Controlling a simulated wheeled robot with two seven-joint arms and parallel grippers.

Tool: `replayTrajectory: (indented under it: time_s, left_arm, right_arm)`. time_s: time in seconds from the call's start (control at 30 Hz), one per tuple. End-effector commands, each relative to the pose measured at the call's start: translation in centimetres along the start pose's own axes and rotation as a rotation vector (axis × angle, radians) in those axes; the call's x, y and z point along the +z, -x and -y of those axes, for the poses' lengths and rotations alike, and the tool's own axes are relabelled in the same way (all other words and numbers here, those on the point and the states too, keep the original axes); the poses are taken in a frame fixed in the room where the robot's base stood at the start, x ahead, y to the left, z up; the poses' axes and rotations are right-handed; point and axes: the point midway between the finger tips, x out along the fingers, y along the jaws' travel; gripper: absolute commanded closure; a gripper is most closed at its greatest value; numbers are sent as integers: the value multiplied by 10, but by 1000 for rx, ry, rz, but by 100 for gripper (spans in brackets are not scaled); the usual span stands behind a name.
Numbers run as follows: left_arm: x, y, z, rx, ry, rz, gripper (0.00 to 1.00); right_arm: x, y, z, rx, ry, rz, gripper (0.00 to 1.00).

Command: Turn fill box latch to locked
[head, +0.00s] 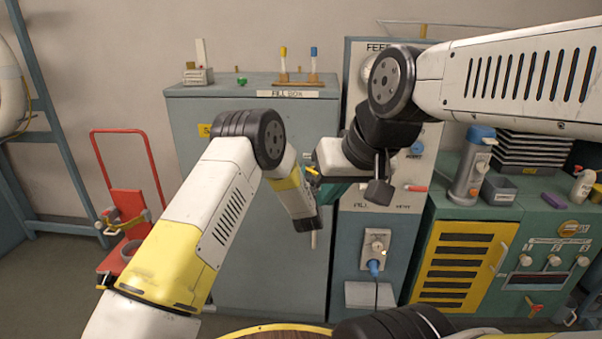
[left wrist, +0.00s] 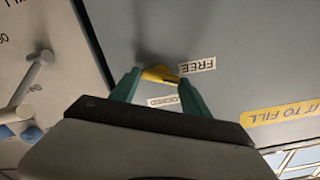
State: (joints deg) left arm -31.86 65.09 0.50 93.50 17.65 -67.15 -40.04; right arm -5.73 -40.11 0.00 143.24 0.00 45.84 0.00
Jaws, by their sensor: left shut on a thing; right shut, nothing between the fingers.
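The yellow fill box latch (left wrist: 158,75) is on the grey-blue front of the fill box (head: 250,250). In the left wrist view one end of it lies beside the FREE label (left wrist: 197,64); a second small label (left wrist: 162,101) sits near, too small to read surely. My left gripper (left wrist: 160,88) has its teal fingers either side of the latch and is shut on it. In the head view the left forearm partly hides this spot. My right gripper (head: 332,189) is shut and empty, close to the left one at the box's right edge; its fingertips are hard to make out.
The feed column (head: 352,240) with its plug and cable stands right of the box. A green cabinet (head: 510,230) carries a flask (head: 473,165) and trays. A red hand cart (head: 125,205) stands left. My arms are crowded together before the box.

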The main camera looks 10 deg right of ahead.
Motion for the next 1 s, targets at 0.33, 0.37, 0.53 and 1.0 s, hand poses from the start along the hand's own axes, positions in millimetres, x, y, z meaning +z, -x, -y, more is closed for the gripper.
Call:
replayTrajectory:
  time_s: [0.33, 0.37, 0.53, 1.0]
  left_arm:
    - [0, 0, -2, 3, -243, 1, 86]
    - [0, 0, -2, 2, -259, 1, 86]
    - [1, 0, -2, 1, -322, 1, 86]
    - [1, 0, -1, 1, -360, 2, 86]
  right_arm:
    - [0, 0, 0, 0, 0, 0, 100]
    - [0, 0, 0, 0, 0, 0, 100]
    - [0, 0, 0, 0, 0, 0, 100]
    - [0, 0, 0, 0, 0, 0, 100]
